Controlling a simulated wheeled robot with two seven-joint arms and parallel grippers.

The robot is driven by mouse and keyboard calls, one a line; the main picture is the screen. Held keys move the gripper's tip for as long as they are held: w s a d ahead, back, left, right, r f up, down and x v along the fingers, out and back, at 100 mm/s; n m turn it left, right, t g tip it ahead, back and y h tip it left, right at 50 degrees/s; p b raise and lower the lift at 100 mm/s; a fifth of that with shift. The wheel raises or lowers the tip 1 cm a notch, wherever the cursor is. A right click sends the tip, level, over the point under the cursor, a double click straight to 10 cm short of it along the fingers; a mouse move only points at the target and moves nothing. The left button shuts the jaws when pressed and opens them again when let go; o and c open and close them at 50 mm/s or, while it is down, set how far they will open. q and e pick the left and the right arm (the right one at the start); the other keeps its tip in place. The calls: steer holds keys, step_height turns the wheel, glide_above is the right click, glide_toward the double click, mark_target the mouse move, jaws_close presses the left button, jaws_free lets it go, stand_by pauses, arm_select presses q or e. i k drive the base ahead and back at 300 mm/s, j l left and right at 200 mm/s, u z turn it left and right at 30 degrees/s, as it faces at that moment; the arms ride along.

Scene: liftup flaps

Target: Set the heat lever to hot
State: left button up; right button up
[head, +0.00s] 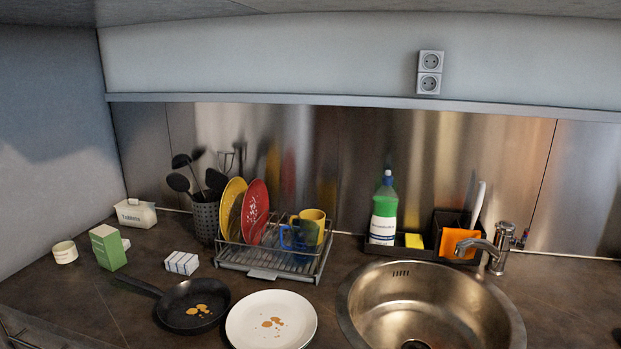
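A metal faucet (499,252) stands at the back right of the round sink, its spout reaching left over the basin. On its right side is a small lever (522,240) with a red and a blue mark. It is too small to tell which way the lever is set. Neither of my grippers shows in the head view.
The round metal sink (357,312) is empty. A black caddy with an orange cloth (457,241) stands close left of the faucet, beside a green bottle (384,212). A dish rack (268,273), plate (250,335) and pan (178,312) stand left. The counter right of the faucet is clear.

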mark_target(521, 243)
steer(key=l+z, duration=0.15)
steer(key=z, duration=0.2)
steer(key=k+l+z, duration=0.15)
steer(key=z, duration=0.25)
steer(key=l+z, duration=0.2)
steer(key=z, duration=0.15)
